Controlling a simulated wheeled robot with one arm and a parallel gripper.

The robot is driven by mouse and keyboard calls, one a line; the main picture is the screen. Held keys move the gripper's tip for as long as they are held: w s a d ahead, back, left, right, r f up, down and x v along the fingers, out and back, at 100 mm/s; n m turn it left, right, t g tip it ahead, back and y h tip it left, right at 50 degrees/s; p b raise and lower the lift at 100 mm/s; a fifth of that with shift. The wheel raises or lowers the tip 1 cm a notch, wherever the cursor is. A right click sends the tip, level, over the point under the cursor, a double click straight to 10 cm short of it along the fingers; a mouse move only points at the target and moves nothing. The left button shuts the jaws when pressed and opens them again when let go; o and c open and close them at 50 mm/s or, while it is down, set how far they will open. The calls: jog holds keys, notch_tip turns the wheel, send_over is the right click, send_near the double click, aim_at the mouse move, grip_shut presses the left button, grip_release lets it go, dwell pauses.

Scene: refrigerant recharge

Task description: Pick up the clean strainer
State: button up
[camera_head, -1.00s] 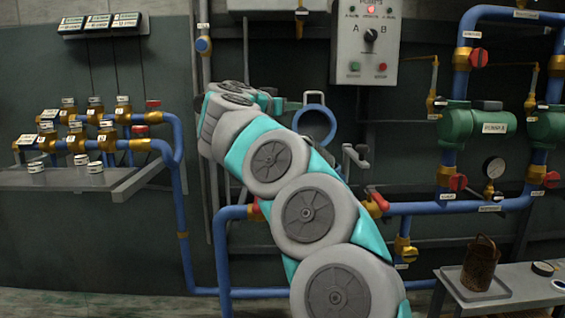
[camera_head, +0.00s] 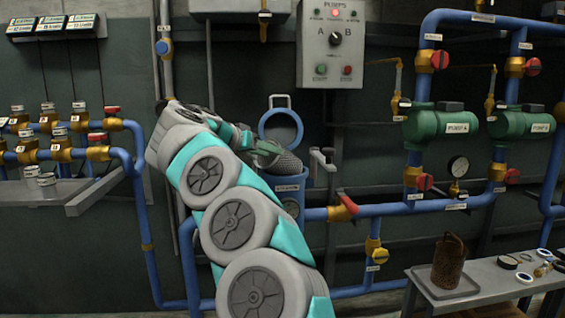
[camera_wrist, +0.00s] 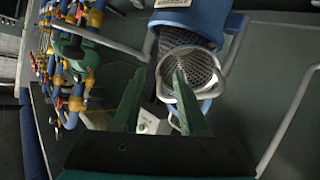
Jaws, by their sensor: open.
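A clean-looking grey mesh strainer (camera_head: 287,163) sits at the mouth of the blue housing (camera_head: 290,190), whose round lid (camera_head: 281,124) stands open. In the wrist view the strainer (camera_wrist: 203,62) shows its perforated inside and pale rim. How deep it sits is unclear. My gripper (camera_head: 264,151) is beside the housing's mouth in the head view. In the wrist view its green fingers (camera_wrist: 157,88) are apart. The right finger overlaps the strainer in the picture; I cannot tell whether it touches. A brown, dirty-looking strainer (camera_head: 448,263) stands on a tray (camera_head: 425,283) at the right.
The grey bench (camera_head: 485,275) at the right also holds rings and small parts (camera_head: 525,278). Blue pipes with red-handled valves (camera_head: 348,203) and green pumps (camera_head: 440,126) are right of the housing. The control box (camera_head: 334,45) hangs above. A shelf (camera_head: 90,196) is at the left.

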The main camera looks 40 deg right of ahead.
aim_at(290, 157)
jog(key=shift+b+x, duration=0.85)
jog(key=shift+x, duration=3.1)
jog(key=shift+c, duration=0.4)
grip_shut()
